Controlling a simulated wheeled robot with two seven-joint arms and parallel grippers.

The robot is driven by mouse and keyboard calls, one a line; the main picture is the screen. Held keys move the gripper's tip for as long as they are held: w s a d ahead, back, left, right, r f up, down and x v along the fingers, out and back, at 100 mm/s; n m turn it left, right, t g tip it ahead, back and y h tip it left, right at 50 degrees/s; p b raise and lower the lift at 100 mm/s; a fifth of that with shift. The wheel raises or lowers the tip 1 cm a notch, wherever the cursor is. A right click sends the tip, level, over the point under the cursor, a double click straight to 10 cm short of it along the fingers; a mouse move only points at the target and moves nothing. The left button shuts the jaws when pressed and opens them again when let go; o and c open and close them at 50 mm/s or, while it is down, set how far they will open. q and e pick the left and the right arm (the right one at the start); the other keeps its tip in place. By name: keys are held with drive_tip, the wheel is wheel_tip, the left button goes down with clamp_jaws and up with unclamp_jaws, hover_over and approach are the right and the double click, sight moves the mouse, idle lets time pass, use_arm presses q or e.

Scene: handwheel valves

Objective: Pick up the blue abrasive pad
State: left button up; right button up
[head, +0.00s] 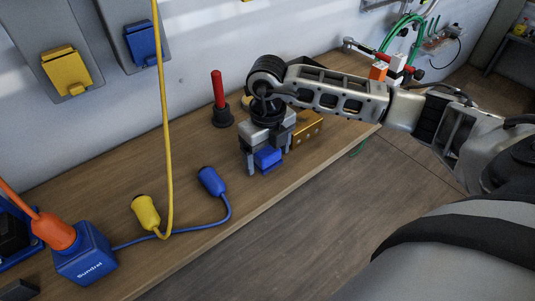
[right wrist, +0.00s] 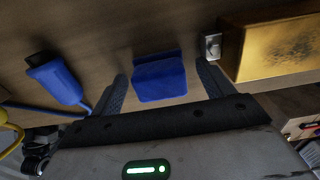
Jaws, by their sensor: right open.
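The blue abrasive pad (head: 268,158) is a small blue block on the wooden bench, near its front edge. My right gripper (head: 266,168) is over it, pointing down, with a finger on either side of the pad. In the right wrist view the pad (right wrist: 160,77) lies between the two open fingers (right wrist: 161,84). Whether the fingers touch it is hard to tell; gaps seem to show on both sides. My left gripper is not in either view.
A golden box (right wrist: 275,45) with a metal latch stands close beside the right finger. A blue plug (head: 211,181) and a yellow plug (head: 146,212) lie to the left with cables. A red-handled upright tool (head: 219,92) stands behind. Bare bench (head: 185,150) lies left of the gripper.

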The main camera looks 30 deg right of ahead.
drive_tip(key=shift+f, duration=0.1)
drive_tip(key=c, duration=1.1)
drive_tip(key=shift+r, duration=0.75)
drive_tip(key=s+r, duration=0.4)
drive_tip(key=s+a+r+b, duration=0.1)
drive_tip(key=s+r, duration=0.2)
drive_tip(key=s, duration=0.2)
drive_tip(key=s+a+r+b, duration=0.1)
drive_tip(key=s+r, duration=0.3)
drive_tip(key=shift+s+a+r, duration=0.25)
drive_tip(key=shift+s+r, duration=0.05)
drive_tip(key=shift+s, duration=0.1)
